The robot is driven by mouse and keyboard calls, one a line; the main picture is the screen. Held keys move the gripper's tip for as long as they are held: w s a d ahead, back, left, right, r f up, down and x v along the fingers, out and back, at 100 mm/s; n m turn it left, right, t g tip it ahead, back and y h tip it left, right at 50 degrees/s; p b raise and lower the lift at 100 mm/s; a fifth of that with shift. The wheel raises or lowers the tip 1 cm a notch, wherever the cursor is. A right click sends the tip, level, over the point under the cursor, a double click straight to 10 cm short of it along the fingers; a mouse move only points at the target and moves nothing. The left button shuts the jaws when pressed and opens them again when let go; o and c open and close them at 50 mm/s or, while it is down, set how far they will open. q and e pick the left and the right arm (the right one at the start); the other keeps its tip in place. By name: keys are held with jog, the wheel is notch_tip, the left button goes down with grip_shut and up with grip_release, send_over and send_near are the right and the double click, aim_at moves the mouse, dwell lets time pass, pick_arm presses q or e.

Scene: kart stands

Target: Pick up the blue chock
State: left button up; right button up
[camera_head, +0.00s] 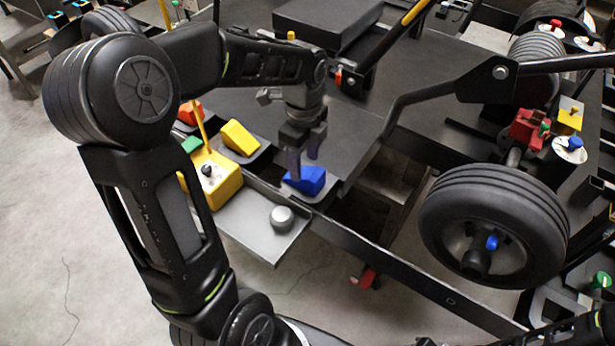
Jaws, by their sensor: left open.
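The blue chock (308,180) is a small wedge sitting on a dark pad at the front edge of the stand. My left gripper (304,164) points down over it, with its fingers apart. One finger overlaps the chock's left side in the picture and the other shows behind it. I cannot tell whether either finger touches the chock. My right gripper does not show clearly.
A yellow chock (239,138) and a red chock (190,112) sit to the left. A yellow block (213,176) and a grey tray (243,225) with a round knob lie in front. A kart wheel (494,226) stands at right, with dark frame bars around.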

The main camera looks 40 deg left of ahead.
aim_at(304, 172)
pick_arm(q)
notch_tip(304, 172, down, 5)
jog(key=shift+s+r+p, duration=0.1)
jog(key=shift+r+p, duration=0.05)
jog(key=shift+p, duration=0.25)
jog(key=shift+c, duration=0.4)
grip_shut()
dwell(0.3)
jog(key=shift+r, duration=0.15)
notch_tip(304, 172, up, 10)
jog(key=shift+f+b, duration=0.1)
jog(key=shift+b, duration=0.35)
dwell(0.5)
